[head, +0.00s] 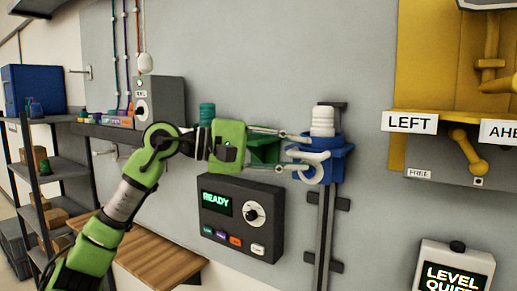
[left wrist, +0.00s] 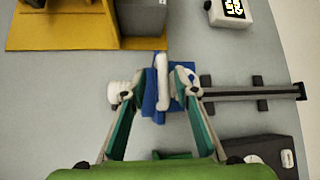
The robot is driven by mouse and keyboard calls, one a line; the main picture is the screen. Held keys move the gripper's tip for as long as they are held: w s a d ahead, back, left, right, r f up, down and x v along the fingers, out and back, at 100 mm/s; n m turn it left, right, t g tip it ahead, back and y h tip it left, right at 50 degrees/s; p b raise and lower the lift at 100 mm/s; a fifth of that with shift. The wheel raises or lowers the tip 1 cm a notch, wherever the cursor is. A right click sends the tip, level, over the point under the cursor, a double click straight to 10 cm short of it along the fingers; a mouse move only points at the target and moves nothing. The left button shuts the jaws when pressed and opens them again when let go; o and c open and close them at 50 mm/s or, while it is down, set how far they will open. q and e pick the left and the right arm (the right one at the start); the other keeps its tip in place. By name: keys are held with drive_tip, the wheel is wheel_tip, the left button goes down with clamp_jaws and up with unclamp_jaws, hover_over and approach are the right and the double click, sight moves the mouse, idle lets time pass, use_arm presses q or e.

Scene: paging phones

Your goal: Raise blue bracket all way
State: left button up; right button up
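The blue bracket (head: 336,163) sits near the upper end of a dark upright rail (head: 325,235) and holds a ribbed white cylinder (head: 322,120). A curved white handle (head: 312,157) is on its front. In the left wrist view the blue bracket (left wrist: 150,92) lies beyond the fingertips, with the white handle (left wrist: 163,82) between them. My left gripper (head: 284,151) is open at the handle, one finger above and one below. In the left wrist view the left gripper (left wrist: 158,86) shows gaps beside the handle. My right gripper is out of view.
A dark panel reading READY (head: 240,217) is below my left gripper. A green bracket (head: 264,148) is behind the fingers. Yellow equipment (head: 397,150) with a LEFT sign (head: 409,122) is to the right. A LEVEL QUIET box (head: 455,270) is at lower right.

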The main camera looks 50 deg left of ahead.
use_arm(q)
drive_tip(key=v, duration=0.9)
drive_tip(key=shift+s+a, duration=0.15)
drive_tip(key=shift+s, duration=0.05)
drive_tip(key=shift+r, duration=0.1)
